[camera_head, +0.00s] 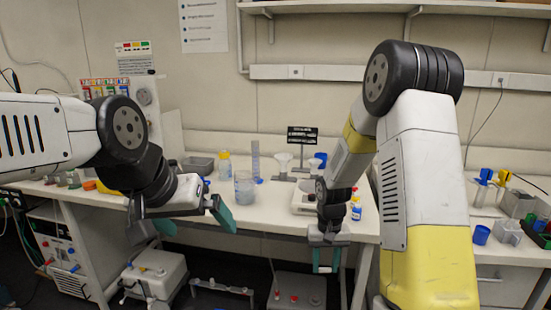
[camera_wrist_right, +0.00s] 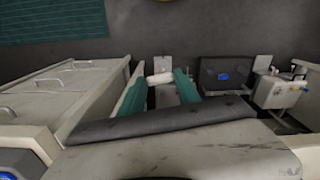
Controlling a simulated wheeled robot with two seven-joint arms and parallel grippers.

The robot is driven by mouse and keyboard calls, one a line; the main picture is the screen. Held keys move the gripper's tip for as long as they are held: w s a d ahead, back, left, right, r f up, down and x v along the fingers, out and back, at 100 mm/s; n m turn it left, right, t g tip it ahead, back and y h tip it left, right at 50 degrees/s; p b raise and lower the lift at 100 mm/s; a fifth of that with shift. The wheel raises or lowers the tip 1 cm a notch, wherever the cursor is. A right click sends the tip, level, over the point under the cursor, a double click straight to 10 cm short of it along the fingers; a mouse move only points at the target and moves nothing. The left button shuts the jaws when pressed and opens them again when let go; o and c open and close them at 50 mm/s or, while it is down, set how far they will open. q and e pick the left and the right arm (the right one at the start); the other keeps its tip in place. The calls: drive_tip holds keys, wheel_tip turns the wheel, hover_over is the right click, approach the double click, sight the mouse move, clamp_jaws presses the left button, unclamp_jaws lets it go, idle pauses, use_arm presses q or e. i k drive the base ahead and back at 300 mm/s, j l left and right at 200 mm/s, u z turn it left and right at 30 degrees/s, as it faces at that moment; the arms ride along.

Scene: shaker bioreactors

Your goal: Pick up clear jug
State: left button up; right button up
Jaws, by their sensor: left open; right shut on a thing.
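A clear jug (camera_head: 244,188) stands upright on the white bench, left of centre in the head view. My left gripper (camera_head: 195,219) is open and empty at the bench's front edge, in front of the jug and to its left. Its right teal finger is near the jug's base in the picture; I cannot tell the gap. My right gripper (camera_head: 326,262) hangs below the bench front, away from the jug. In the right wrist view its teal fingers (camera_wrist_right: 160,88) stand apart with a small whitish thing (camera_wrist_right: 160,78) between the tips. I cannot tell what it is.
A white device (camera_head: 303,201) sits right of the jug. Boxy equipment (camera_head: 155,272) stands below the bench.

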sight(246, 193)
drive_tip(key=i+j+z, duration=0.1)
drive_tip(key=j, duration=0.25)
drive_tip(key=i+j+z, duration=0.2)
drive_tip(key=i+j, duration=0.15)
drive_tip(key=j, duration=0.3)
drive_tip(key=i+j+z, duration=0.1)
drive_tip(key=j, duration=0.3)
